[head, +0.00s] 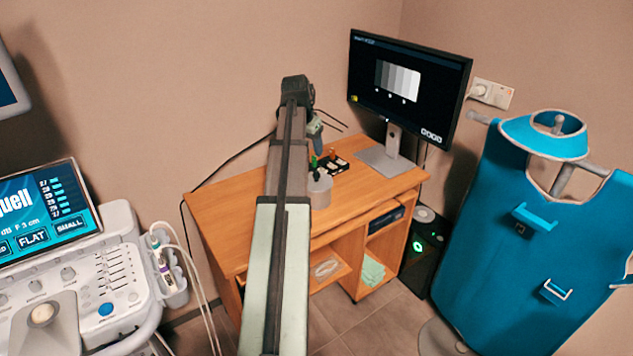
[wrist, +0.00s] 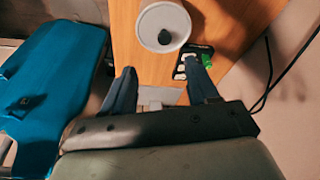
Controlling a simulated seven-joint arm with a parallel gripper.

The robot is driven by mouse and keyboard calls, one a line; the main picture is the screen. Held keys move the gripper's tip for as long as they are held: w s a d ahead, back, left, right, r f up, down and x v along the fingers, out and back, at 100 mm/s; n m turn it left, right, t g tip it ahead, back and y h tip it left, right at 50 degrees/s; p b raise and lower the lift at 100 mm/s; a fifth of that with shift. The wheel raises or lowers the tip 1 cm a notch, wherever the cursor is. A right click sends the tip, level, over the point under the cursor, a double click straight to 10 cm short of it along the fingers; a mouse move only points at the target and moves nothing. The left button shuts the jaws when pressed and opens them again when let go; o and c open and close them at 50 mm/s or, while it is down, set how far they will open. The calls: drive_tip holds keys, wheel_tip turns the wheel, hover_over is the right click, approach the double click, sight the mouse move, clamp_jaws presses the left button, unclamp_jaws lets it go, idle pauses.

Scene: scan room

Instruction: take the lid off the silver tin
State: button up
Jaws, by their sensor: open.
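The silver tin (head: 320,190) stands upright on the wooden desk, just right of my arm, which hides part of it in the head view. In the wrist view its round pale lid (wrist: 150,26) shows from above at the top edge, with a dark knob (wrist: 165,37) on it. The lid sits on the tin. My gripper (wrist: 161,80) is open, its two dark fingers apart with nothing between them. The tin lies beyond the fingertips in the wrist view, apart from them. In the head view the gripper is small and partly hidden by my arm.
A small black tray (head: 337,164) with small items stands behind the tin; a green item (wrist: 207,60) shows near the right finger. A monitor (head: 408,88) stands at the desk's back right. The desk (head: 222,220) is bare at left. A blue apron (head: 525,225) hangs right.

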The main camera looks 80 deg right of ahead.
hover_over(316, 174)
drive_tip(key=a, duration=0.2)
drive_tip(key=f, duration=0.7)
drive_tip(key=shift+w+f, duration=0.2)
drive_tip(key=shift+f, duration=0.2)
drive_tip(key=shift+x, duration=2.6)
drive_tip(key=shift+w+d+r, duration=0.1)
drive_tip(key=shift+d, duration=0.1)
clamp_jaws()
